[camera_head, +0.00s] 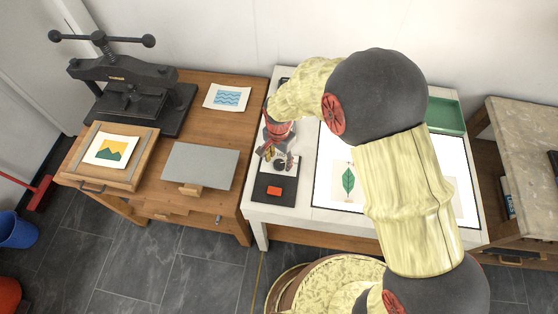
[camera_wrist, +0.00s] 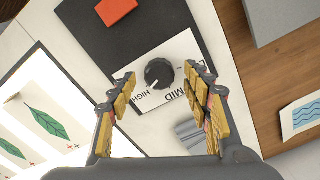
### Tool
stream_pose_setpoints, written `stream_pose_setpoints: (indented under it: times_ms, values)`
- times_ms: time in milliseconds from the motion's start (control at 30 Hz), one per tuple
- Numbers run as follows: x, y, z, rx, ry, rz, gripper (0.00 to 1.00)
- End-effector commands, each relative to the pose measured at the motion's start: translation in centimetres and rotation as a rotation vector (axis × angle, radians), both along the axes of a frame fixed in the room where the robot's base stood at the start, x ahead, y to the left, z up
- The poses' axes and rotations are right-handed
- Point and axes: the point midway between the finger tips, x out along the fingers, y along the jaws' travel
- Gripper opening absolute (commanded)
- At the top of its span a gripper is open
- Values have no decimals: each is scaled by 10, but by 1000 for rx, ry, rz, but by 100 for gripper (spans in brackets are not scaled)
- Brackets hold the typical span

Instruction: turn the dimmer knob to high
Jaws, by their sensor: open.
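The dimmer knob (camera_wrist: 159,73) is black and round with a small white mark near its lower-left edge. It sits on a white label plate (camera_wrist: 140,112) lettered HIGH and MID; the rest of the lettering is hidden by a finger. The mark appears to point toward HIGH, but I cannot tell the exact setting. My gripper (camera_wrist: 164,84) is open, with one finger on each side of the knob in the wrist view. I cannot tell whether the fingers touch it. In the head view my gripper (camera_head: 277,158) is over the control panel (camera_head: 263,187) and largely hides the knob.
An orange-red switch (camera_head: 274,190) sits on the dark panel, near the knob. The light table (camera_head: 334,199) with leaf prints lies to the right. A wooden bench (camera_head: 220,128) with a press (camera_head: 127,88) and a grey slab (camera_head: 205,165) stands to the left.

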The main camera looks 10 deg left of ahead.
Motion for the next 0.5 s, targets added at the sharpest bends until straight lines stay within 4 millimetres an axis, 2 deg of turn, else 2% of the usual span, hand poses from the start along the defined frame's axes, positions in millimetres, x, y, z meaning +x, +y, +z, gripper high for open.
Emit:
stream_pose_setpoints:
  times_ms: [300,500]
  values:
    - [1,1,65,3,-5,0,50]
    - [1,1,94,2,-3,0,50]
